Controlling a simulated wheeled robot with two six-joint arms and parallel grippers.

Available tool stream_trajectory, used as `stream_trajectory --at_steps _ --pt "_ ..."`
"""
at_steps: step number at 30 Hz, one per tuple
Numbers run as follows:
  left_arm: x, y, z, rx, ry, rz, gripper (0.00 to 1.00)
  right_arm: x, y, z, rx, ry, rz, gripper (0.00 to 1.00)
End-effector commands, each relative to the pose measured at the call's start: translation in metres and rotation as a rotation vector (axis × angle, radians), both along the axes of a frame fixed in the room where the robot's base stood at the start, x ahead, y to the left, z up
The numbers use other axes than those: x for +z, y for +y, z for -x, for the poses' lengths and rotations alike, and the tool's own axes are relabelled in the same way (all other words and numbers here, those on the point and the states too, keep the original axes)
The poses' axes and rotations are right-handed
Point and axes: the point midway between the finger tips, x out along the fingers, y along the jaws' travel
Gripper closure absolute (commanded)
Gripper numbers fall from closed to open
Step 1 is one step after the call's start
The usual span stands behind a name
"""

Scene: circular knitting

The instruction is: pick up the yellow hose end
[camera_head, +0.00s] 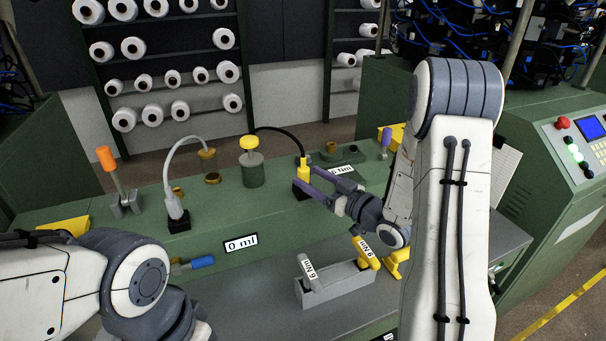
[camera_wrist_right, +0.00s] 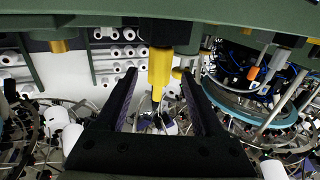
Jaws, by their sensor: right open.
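The yellow hose end (camera_head: 304,172) stands upright in a dark socket on the green machine top, with a black hose arching from it to the left. My right gripper (camera_head: 320,180) is open and empty, its purple-lined fingers reaching left toward the hose end. In the right wrist view the yellow hose end (camera_wrist_right: 160,66) shows between the two finger lines, near the tips of the open gripper (camera_wrist_right: 160,82). I see no clear grip on it. My left arm shows at the lower left, but its gripper is not in view.
A yellow-capped green cylinder (camera_head: 250,166) stands left of the hose end. A white hose end (camera_head: 174,205) with a grey hose is farther left. A grey tray (camera_head: 334,288) with torque tools lies in front.

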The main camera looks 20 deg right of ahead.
Motion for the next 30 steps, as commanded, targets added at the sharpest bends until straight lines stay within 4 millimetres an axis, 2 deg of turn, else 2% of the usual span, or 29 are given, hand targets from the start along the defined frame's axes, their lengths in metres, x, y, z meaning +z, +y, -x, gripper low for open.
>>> stream_trajectory --at_steps 8,15,24,25,29,30 --pt "0.008 0.000 0.000 0.000 0.000 0.000 0.50 0.000 0.010 -0.023 0.000 0.003 0.000 0.30" --pt "0.018 0.000 0.000 0.000 0.000 0.000 0.50 -0.003 0.023 -0.054 -0.002 0.001 0.002 0.30" --pt "0.018 0.000 0.000 0.000 0.000 0.000 0.50 -0.004 0.025 -0.060 -0.005 0.002 0.001 0.30" --pt "0.018 0.000 0.000 0.000 0.000 0.000 0.50 -0.004 0.025 -0.060 -0.005 0.002 0.001 0.34" --pt "0.018 0.000 0.000 0.000 0.000 0.000 0.50 -0.004 0.025 -0.060 -0.005 0.002 0.001 0.84" --pt "0.018 0.000 0.000 0.000 0.000 0.000 0.50 -0.004 0.025 -0.060 -0.005 0.001 0.002 0.99"
